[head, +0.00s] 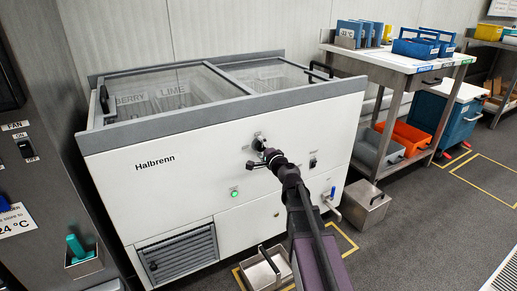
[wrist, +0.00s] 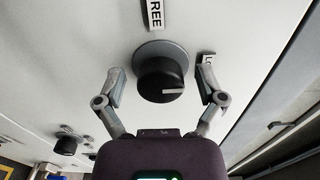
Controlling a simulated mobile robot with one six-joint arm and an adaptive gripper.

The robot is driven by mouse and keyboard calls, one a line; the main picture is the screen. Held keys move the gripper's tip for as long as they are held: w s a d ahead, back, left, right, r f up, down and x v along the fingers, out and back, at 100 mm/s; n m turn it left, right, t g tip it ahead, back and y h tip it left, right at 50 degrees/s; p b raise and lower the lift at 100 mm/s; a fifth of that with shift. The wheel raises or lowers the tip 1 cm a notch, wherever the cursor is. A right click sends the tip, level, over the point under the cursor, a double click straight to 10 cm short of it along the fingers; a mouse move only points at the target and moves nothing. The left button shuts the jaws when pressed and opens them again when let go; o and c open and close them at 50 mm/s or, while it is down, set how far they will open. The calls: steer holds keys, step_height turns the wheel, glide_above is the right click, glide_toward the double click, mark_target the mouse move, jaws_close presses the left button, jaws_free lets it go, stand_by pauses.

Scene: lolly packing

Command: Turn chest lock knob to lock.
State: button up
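The chest (head: 210,140) is a white freezer marked Halbrenn with sliding glass lids under grey frames. Its lock knob (wrist: 161,78) is black and round on a grey disc, with a white pointer line toward the right in the wrist view. A label reading "REE" (wrist: 155,14) sits above it, and a partly hidden label (wrist: 206,60) sits to its right. My gripper (wrist: 160,85) is open, with one finger on each side of the knob and a gap on both sides. In the head view my gripper (head: 264,160) is at the chest front, just below the knob's plate (head: 259,142).
A black switch (head: 313,161) and a lit green lamp (head: 234,194) are on the chest front. A blue-handled valve (head: 332,193) is at lower right. Metal bins (head: 366,206) stand on the floor. A workbench (head: 395,62) with blue crates stands at right.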

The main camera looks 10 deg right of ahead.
steer(key=shift+d, duration=0.1)
steer(key=shift+s, duration=0.2)
steer(key=v, duration=1.1)
steer(key=shift+s, duration=0.25)
steer(key=shift+d, duration=0.1)
